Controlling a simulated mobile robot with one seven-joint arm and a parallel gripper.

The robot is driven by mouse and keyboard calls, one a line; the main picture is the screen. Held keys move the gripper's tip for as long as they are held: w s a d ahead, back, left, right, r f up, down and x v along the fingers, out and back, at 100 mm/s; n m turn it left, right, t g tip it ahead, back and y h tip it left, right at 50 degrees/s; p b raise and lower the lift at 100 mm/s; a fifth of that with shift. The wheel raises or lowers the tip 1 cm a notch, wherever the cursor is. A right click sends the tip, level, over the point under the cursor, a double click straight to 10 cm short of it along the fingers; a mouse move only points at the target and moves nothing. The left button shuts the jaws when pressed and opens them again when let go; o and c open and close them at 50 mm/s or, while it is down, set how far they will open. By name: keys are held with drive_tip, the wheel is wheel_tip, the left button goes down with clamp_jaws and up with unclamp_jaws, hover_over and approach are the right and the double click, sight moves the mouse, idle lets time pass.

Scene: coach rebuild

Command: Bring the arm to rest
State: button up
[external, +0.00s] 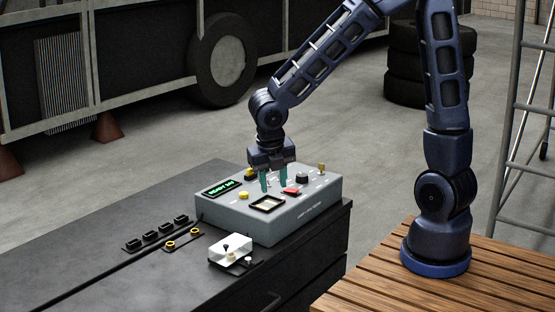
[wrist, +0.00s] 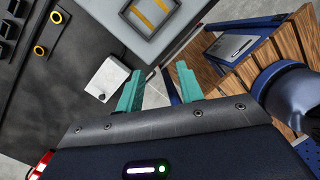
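My gripper (external: 273,180) points down over the top of a grey tester box (external: 292,222) on a dark cabinet. Its two teal fingers are apart, with nothing seen between them. The open fingers also show in the wrist view (wrist: 159,82). In the external view the fingertips overlap the box's top panel, between the green lit display (external: 218,187) and a red button (external: 291,191). I cannot tell whether they touch it. My arm is bent, rising from its base and reaching left and down. The fingers hide part of the panel.
A white block (external: 230,250), a yellow-ringed strip (external: 182,239) and a row of black sockets (external: 157,233) lie on the dark cabinet (external: 100,235). The box carries a yellow button (external: 243,195) and a framed window (external: 268,203). A ladder (external: 520,100) stands right; the cabinet's left part is clear.

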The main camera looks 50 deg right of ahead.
drive_tip(key=s+d+r+m+t, duration=0.1)
drive_tip(key=s+d+r+m, duration=0.4)
drive_tip(key=d+m, duration=0.2)
drive_tip(key=s+d+r+m+t+y, duration=0.1)
drive_tip(key=s+d+r+m, duration=0.4)
drive_tip(key=m, duration=0.7)
drive_tip(key=s+d+r+m+t+y, duration=0.1)
drive_tip(key=s+d+r+m, duration=0.4)
drive_tip(key=d+r+m, duration=0.2)
drive_tip(key=d+m, duration=0.2)
drive_tip(key=m, duration=0.1)
drive_tip(key=shift+d+r+t, duration=0.15)
drive_tip(key=shift+r+t, duration=0.05)
drive_tip(key=shift+t, duration=0.1)
